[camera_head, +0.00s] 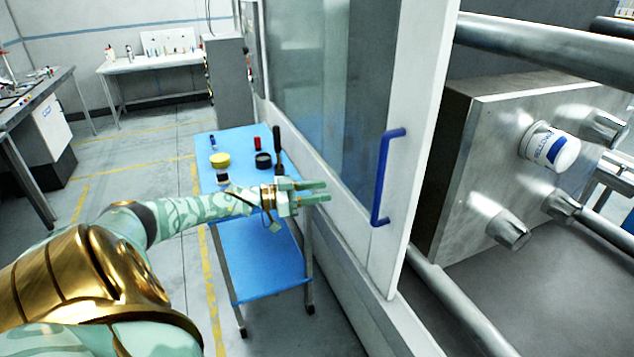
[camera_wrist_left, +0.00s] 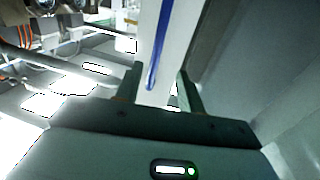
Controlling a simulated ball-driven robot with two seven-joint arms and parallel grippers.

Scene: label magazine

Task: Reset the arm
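My left gripper (camera_head: 328,190) is stretched out to the right in the head view, over the blue cart's right edge and left of the machine door's blue handle (camera_head: 378,180). Its two fingers are apart with nothing between them. In the left wrist view, the spread fingers of my left gripper (camera_wrist_left: 163,88) show, with the blue handle (camera_wrist_left: 160,45) beyond the gap. The gripper appears apart from the handle. My right gripper is in neither view.
The white-framed door (camera_head: 420,130) stands beside metal bars and a large metal block (camera_head: 475,150). A white and blue labelled container (camera_head: 550,147) sits at the block. The blue cart (camera_head: 262,258) carries several small items. Workbenches stand farther back; yellow-lined floor lies open between.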

